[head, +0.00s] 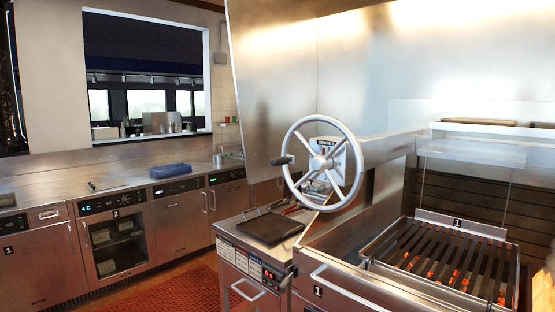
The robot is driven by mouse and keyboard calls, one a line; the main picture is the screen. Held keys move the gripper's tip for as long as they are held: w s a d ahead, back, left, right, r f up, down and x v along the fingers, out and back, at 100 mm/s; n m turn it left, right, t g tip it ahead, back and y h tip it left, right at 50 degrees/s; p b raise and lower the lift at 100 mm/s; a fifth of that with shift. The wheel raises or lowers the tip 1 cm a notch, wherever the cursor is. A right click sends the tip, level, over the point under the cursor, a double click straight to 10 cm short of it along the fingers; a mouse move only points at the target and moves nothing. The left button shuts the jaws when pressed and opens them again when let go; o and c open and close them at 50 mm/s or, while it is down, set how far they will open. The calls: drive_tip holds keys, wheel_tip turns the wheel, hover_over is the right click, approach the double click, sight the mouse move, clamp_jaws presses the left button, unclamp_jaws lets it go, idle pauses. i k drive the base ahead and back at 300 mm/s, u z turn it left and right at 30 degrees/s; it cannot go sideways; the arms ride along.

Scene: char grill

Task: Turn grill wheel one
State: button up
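The grill wheel (359,163) is a large silver spoked handwheel, mounted upright on the left end of a steel housing beside the grill. A dark crank handle (284,160) sticks out from its rim at the left. The grill grate (446,258), with a plate marked 1 behind it, lies to the lower right, and glowing coals show between its bars. The grill's front panel also carries a label 1 (318,292). My gripper is not in view.
A lower unit with a dark flat tray (270,228) stands left of the grill. A steel counter (130,184) with a blue item (171,170) runs along the left wall. Red perforated matting (165,292) covers open floor between them. A shelf (490,130) hangs above the grate.

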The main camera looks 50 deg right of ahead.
sight(323, 162)
drive_tip(key=z, duration=0.3)
drive_tip(key=i, duration=0.7)
drive_tip(key=z, duration=0.7)
drive_tip(key=i, duration=0.6)
drive_tip(key=z, duration=0.7)
drive_tip(key=i, duration=0.5)
drive_tip(key=z, duration=0.3)
drive_tip(key=k, duration=1)
drive_tip(key=u, duration=1.25)
